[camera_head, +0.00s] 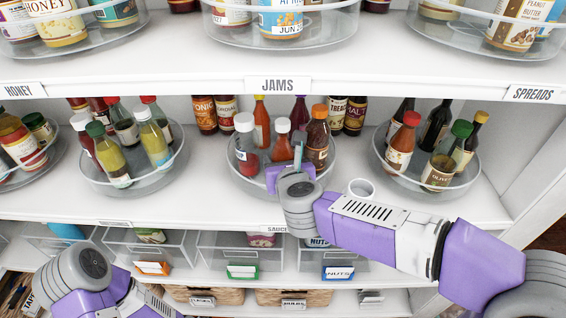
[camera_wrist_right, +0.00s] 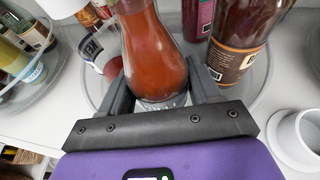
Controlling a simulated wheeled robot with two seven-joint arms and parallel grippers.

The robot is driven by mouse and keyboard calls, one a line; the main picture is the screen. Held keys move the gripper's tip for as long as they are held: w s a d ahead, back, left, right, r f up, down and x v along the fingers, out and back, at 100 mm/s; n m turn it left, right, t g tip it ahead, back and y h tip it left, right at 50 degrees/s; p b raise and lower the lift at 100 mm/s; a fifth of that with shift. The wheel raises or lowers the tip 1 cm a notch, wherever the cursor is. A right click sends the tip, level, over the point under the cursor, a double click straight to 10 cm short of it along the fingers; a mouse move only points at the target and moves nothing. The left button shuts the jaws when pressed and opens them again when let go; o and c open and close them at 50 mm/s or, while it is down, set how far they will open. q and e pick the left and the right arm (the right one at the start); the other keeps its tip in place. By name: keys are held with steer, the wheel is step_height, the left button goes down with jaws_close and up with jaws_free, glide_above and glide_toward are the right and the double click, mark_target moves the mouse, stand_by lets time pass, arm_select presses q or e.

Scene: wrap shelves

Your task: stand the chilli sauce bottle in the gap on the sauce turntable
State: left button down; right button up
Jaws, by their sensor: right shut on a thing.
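The head view shows my right gripper (camera_head: 290,172) at the turntable's front rim. A white-capped bottle (camera_head: 246,158) is on its left and an orange-capped brown bottle (camera_head: 318,140) on its right. Whether its base touches the turntable is hidden. My left gripper is out of view.
A white cup-like ring (camera_head: 361,189) stands on the shelf, right of the turntable. More bottle turntables stand left (camera_head: 95,178) and right (camera_head: 465,182). The upper shelf edge (camera_head: 180,83) overhangs. Clear bins (camera_head: 240,248) are below.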

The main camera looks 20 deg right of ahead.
steer(key=shift+f+b, duration=0.2)
steer(key=shift+b, duration=0.1)
steer(key=o, duration=1.3)
steer(key=shift+o, duration=0.2)
steer(key=shift+r, duration=0.15)
steer(key=shift+r+p, duration=0.25)
steer(key=shift+p, duration=0.2)
steer(key=p+v, duration=0.1)
steer(key=v, duration=1.1)
steer(key=shift+f+p, duration=0.2)
steer(key=shift+p, duration=0.2)
